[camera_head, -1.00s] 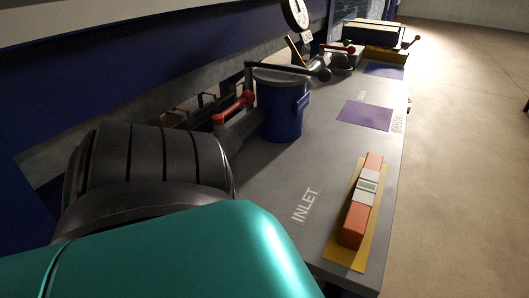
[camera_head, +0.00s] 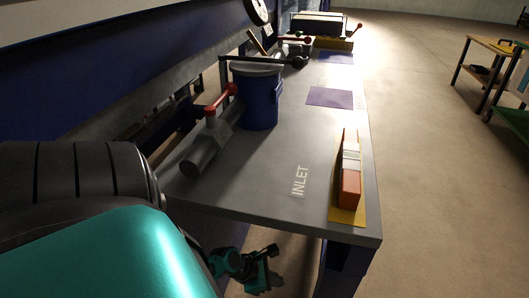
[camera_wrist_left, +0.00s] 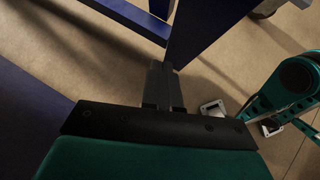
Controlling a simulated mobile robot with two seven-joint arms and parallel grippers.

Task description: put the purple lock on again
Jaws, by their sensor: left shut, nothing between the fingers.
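I cannot make out a purple lock in either view. A flat purple mat (camera_head: 330,97) lies bare on the grey bench (camera_head: 262,165). A valve with a red handle (camera_head: 221,98) stands at the bench's left side, beside a blue bucket (camera_head: 261,100) with a dark bar across its top. My left gripper (camera_head: 269,250) is low, beside and below the bench's near edge. In the left wrist view its fingers (camera_wrist_left: 162,86) are together and empty, over floor and a blue frame. My right gripper is not recognisable in either view.
An orange-and-white device (camera_head: 350,172) lies on a yellow mat (camera_head: 346,215) near the bench's front right corner, right of the INLET label (camera_head: 299,181). A farther purple mat (camera_head: 336,57) is clear. A wooden-topped cart (camera_head: 497,45) stands at right. Open floor lies between.

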